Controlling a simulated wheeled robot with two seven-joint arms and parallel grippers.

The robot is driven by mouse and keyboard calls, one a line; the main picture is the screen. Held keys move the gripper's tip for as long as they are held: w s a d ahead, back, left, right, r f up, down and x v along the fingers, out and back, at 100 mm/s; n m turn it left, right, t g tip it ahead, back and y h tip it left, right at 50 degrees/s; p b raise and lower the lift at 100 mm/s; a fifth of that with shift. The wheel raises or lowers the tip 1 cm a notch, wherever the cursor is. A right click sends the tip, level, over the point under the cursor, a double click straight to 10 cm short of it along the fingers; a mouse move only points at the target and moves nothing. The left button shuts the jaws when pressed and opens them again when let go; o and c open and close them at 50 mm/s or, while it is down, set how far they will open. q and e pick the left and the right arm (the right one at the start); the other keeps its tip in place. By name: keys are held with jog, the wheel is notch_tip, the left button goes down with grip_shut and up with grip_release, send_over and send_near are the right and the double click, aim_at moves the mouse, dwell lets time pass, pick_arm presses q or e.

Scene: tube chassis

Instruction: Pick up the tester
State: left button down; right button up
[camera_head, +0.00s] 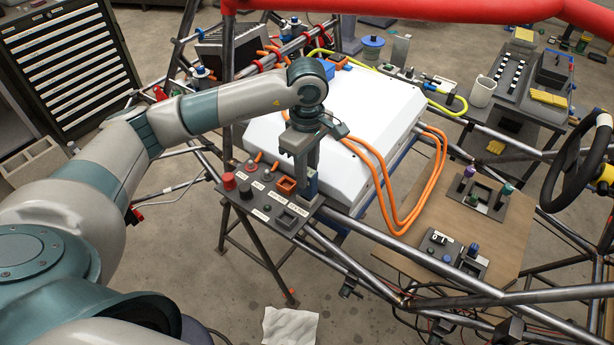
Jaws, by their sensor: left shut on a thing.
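My left arm comes in from the left and reaches down over a dark panel (262,207) at the near left corner of the white box. My left gripper (300,172) points down at the panel's right part and is shut on a small upright thing with blue and orange on it (309,187), which looks like the tester. The fingers hide much of it. I cannot tell whether it still touches the panel. An orange-rimmed square socket (286,185) and a grey square socket (290,217) are beside it. My right gripper is not in view.
The panel also carries a red knob (229,181) and several small parts. Orange cables (395,215) loop off the white box (345,120). Steel tubes (400,273) surround the area. A wooden board (455,225) with more holders lies right. A red tube (430,10) crosses the top.

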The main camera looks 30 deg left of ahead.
pick_arm(q)
jog(key=shift+r+b, duration=0.35)
jog(key=shift+r, duration=0.1)
jog(key=r+b, duration=0.2)
jog(key=r, duration=0.1)
jog(key=shift+d, duration=0.2)
jog(key=d+r+b, duration=0.4)
jog(key=d+r, duration=0.3)
jog(key=d, duration=0.4)
jog(key=shift+w+d, duration=0.15)
jog(key=shift+w, duration=0.25)
